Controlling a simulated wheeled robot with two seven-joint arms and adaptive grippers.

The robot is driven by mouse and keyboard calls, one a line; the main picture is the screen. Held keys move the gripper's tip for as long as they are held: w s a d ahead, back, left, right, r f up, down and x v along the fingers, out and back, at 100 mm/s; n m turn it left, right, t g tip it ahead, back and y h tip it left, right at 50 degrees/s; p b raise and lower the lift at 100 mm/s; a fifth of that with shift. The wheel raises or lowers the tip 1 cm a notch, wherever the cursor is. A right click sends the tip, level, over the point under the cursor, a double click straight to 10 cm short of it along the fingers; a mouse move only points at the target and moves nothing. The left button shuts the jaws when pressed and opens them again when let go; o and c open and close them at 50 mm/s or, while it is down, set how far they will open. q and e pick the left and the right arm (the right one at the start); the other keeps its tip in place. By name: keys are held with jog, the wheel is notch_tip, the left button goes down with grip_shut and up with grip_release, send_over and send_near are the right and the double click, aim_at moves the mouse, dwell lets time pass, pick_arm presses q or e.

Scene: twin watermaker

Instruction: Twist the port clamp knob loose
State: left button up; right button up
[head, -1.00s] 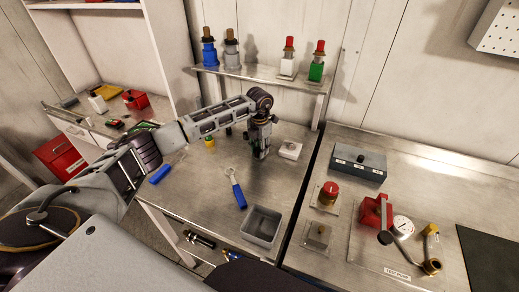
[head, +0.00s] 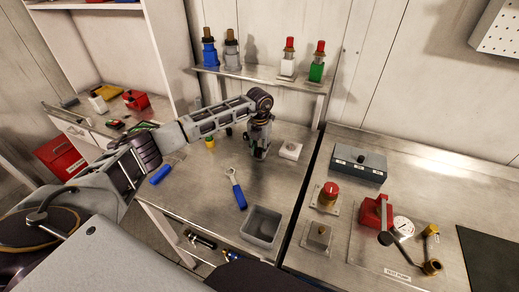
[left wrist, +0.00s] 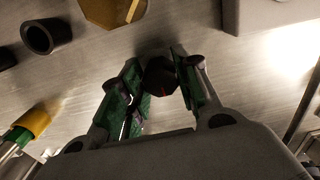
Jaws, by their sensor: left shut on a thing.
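A dark, roughly round knob (left wrist: 160,77), which I take to be the port clamp knob, sits between the green-padded fingers of my left gripper (left wrist: 158,84) in the left wrist view. The fingers are shut on it from both sides. In the head view my left gripper (head: 259,148) points down over the back part of the left steel bench, and it hides the knob and whatever holds it. My right gripper is not in view.
A white block (head: 290,150) stands just right of the gripper. A blue-handled wrench (head: 237,190) and a grey bin (head: 261,226) lie nearer on the bench (head: 200,195). A shelf (head: 270,75) with several colored fittings is behind. A black ring (left wrist: 46,37) lies at upper left.

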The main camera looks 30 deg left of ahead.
pick_arm(q)
jog(key=o, duration=1)
notch_tip(320, 180, up, 12)
jog(key=shift+r, duration=0.1)
dwell(0.8)
notch_tip(320, 180, up, 9)
jog(key=p, duration=0.9)
send_over(259, 149)
jog(key=shift+d, duration=0.1)
jog(key=shift+r+p, duration=0.45)
jog(key=shift+p, duration=0.1)
jog(key=shift+f, duration=0.1)
